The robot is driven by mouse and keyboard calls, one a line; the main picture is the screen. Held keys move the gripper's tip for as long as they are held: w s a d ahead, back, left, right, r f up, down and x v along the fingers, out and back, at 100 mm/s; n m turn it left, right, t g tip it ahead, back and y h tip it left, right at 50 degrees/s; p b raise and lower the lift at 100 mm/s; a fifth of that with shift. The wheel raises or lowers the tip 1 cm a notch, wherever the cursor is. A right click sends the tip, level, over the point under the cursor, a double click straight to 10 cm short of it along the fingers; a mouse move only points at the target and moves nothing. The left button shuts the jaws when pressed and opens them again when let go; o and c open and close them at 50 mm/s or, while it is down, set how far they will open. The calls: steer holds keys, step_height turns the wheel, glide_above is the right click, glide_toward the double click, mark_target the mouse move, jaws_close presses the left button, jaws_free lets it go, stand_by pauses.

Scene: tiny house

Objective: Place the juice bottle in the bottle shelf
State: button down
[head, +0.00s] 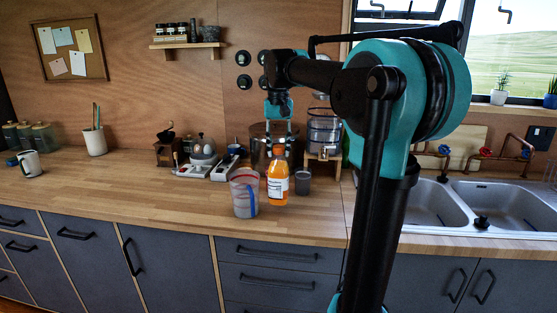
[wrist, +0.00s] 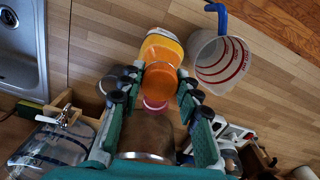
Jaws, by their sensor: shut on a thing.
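The juice bottle (head: 278,182) is orange with a white label and stands upright at the counter, in the middle of the head view. My gripper (head: 278,148) points down over it and is shut on its upper part. In the wrist view the orange bottle (wrist: 160,50) lies between the fingertips of my gripper (wrist: 157,85). I cannot tell whether its base touches the counter. A wooden wall shelf (head: 190,45) with several small jars hangs at the back left; whether this is the bottle shelf is not clear.
A clear measuring cup (head: 244,194) with a blue handle stands just left of the bottle, and a grey cup (head: 303,183) just right. Behind are a pot (head: 262,146), a water dispenser (head: 324,130) and an egg holder (head: 203,155). The counter's left front (head: 130,195) is clear.

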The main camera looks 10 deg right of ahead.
mark_target(278, 159)
steer(key=shift+f, duration=1.95)
steer(key=c, duration=1.1)
jaws_free()
steer(key=shift+f, duration=0.1)
steer(key=shift+o, duration=0.2)
